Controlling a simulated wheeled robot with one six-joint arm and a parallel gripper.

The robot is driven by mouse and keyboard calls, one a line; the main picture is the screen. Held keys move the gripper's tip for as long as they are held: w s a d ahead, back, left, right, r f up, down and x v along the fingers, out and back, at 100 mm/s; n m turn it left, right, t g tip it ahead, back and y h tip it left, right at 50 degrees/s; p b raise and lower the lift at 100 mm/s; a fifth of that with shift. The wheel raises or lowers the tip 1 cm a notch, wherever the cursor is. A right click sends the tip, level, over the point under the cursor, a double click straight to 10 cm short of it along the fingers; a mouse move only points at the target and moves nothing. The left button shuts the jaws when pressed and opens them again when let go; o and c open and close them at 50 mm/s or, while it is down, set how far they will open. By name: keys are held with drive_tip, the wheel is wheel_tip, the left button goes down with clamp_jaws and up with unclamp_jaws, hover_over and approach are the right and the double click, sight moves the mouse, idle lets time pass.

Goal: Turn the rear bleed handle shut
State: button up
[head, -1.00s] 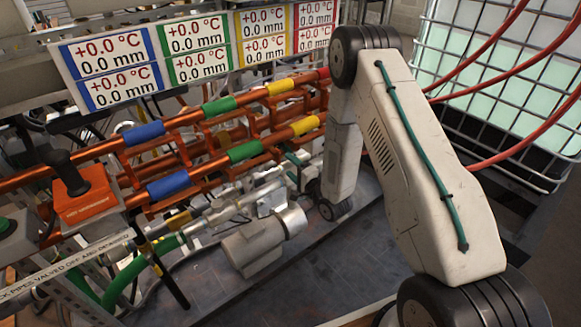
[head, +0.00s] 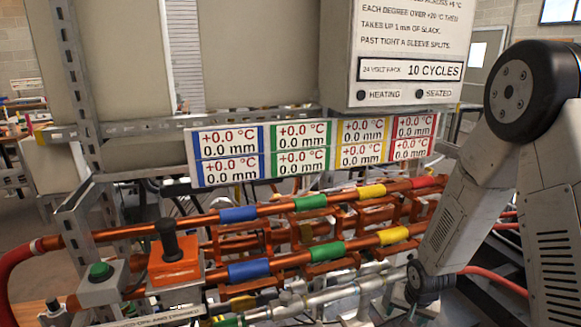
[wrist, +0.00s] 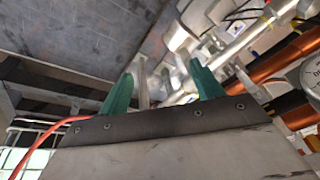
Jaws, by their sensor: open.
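My gripper (wrist: 161,70) shows in the wrist view as two green fingers spread apart. A thin pale metal bar (wrist: 142,88) stands between them, close beside the left finger. I cannot tell whether they touch, or whether this bar is the rear bleed handle. Pale metal pipe fittings (wrist: 180,38) lie just beyond the fingertips. In the head view my arm comes down at the right, and its wrist end is beside the silvery lower pipes (head: 345,295). The fingers cannot be made out there. No bleed handle can be picked out for certain in the head view.
Copper pipes with coloured sleeves, such as the blue sleeve (head: 249,270), cross above the silvery pipes. Display panels (head: 365,142) hang behind. A red hose (wrist: 40,138) passes the gripper's left.

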drive_tip(key=s+a+r+n+g, duration=0.1)
drive_tip(key=s+a+r+n, duration=0.1)
drive_tip(key=s+r, duration=1.2)
drive_tip(key=s+a+r+n, duration=0.2)
drive_tip(key=s+r, duration=1.2)
drive_tip(key=r, duration=0.5)
drive_tip(key=shift+s+a+r+n+g, duration=0.25)
drive_tip(key=shift+a+r+n+g, duration=0.05)
drive_tip(key=shift+r+n+g, duration=0.1)
